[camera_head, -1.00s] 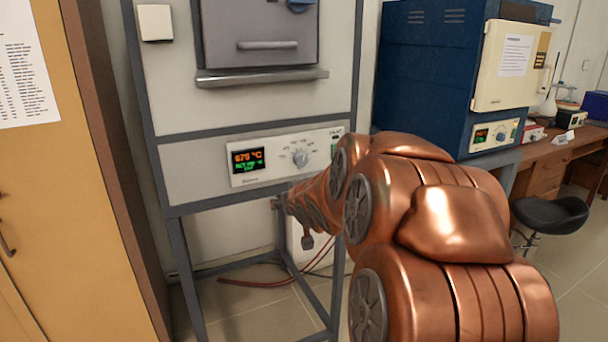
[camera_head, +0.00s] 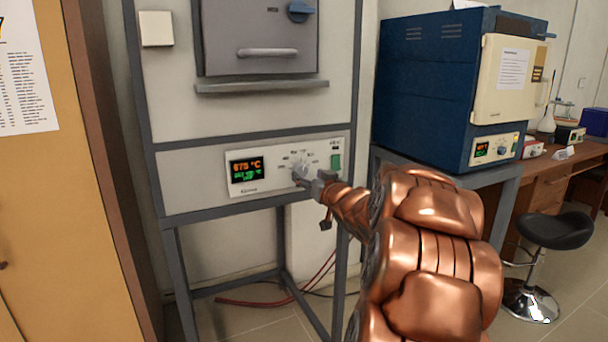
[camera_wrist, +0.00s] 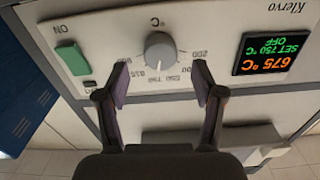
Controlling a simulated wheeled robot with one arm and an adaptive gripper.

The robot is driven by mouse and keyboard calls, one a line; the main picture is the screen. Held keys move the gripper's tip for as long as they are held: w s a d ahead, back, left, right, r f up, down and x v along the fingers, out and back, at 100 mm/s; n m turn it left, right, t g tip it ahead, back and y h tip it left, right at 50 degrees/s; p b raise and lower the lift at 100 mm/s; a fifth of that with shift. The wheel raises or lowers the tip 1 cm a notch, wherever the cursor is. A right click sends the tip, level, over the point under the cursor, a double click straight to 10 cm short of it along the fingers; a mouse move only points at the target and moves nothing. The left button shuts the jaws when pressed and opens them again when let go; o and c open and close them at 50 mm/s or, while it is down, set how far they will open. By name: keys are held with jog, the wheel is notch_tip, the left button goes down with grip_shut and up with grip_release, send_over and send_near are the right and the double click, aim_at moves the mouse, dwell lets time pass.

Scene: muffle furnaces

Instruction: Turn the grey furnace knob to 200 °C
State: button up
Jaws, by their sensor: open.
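The grey furnace knob (camera_head: 300,170) sits on the white control panel (camera_head: 242,190) of the grey furnace. In the wrist view, upside down, the round knob (camera_wrist: 160,52) is ringed by printed temperature numbers. The display (camera_wrist: 263,53) reads 675 °C in orange and SET 750 °C, OFF in green. My gripper (camera_wrist: 160,82) is open, its two dark fingers apart on either side below the knob in that view, with no clear contact. In the head view my gripper (camera_head: 312,178) is at the knob's lower right and partly covers it.
A green switch (camera_head: 336,161) is right of the knob on the same panel. The furnace door handle (camera_head: 267,53) and a ledge are above. A blue furnace (camera_head: 425,90) stands at right, a wooden cabinet (camera_head: 60,190) at left. A black stool (camera_head: 553,231) is at lower right.

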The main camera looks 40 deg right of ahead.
aim_at(303, 171)
jog(key=shift+x, duration=1.7)
jog(key=c, duration=1.1)
